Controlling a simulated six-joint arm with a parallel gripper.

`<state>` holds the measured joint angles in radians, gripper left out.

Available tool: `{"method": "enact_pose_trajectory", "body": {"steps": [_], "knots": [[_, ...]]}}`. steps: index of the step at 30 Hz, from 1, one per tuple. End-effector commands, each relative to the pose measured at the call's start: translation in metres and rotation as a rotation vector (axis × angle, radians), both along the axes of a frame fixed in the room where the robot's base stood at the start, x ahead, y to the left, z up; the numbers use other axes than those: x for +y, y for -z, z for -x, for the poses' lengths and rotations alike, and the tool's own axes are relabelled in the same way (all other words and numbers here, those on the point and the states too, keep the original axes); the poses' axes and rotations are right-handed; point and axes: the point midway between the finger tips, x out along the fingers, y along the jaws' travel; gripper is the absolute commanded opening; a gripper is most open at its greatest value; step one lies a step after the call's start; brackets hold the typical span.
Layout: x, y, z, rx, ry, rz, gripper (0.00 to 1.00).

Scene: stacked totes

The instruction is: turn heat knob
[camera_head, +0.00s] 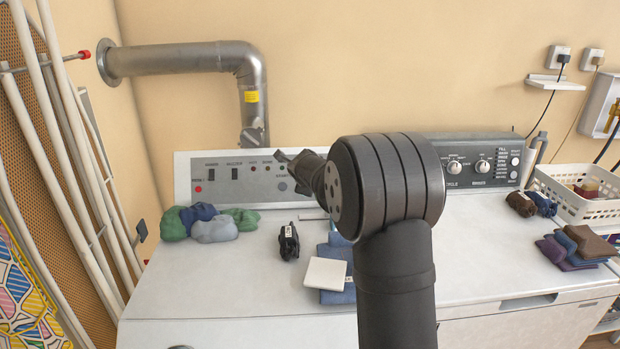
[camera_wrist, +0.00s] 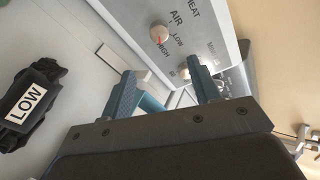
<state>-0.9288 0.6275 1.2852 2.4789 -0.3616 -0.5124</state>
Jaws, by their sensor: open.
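In the wrist view, a round pale knob (camera_wrist: 159,33) sits on the grey panel (camera_wrist: 228,45) beside the printed words HEAT, AIR, LOW and HIGH. A reddish mark shows on its face, on the side near HIGH. A second knob (camera_wrist: 184,72) is partly hidden by the right finger. My gripper (camera_wrist: 162,68) is open, with nothing between its fingers; the first knob lies beyond the fingertips, apart from them. In the head view, my gripper (camera_head: 287,162) is in front of the left machine's panel (camera_head: 225,185), and my arm hides part of that panel. A black bundle (camera_wrist: 30,100) carries a LOW tag.
The black bundle (camera_head: 289,242) and bunched cloths (camera_head: 213,231) are left. A white basket (camera_head: 585,205) stands right. The front left top is clear.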

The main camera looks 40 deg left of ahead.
Motion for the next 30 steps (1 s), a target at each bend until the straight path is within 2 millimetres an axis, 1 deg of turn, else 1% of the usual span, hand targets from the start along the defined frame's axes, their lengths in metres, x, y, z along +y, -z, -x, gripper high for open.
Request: {"method": "enact_pose_trajectory", "body": {"steps": [1, 4, 9, 30], "knots": [[-0.004, -0.006, 0.006, -0.001, -0.001, -0.001, 0.57], [-0.011, -0.013, 0.014, 0.0, 0.0, -0.002, 0.57], [-0.018, -0.02, 0.022, 0.001, 0.002, -0.001, 0.57], [-0.019, -0.021, 0.024, 0.001, 0.001, 0.0, 0.57]]}}
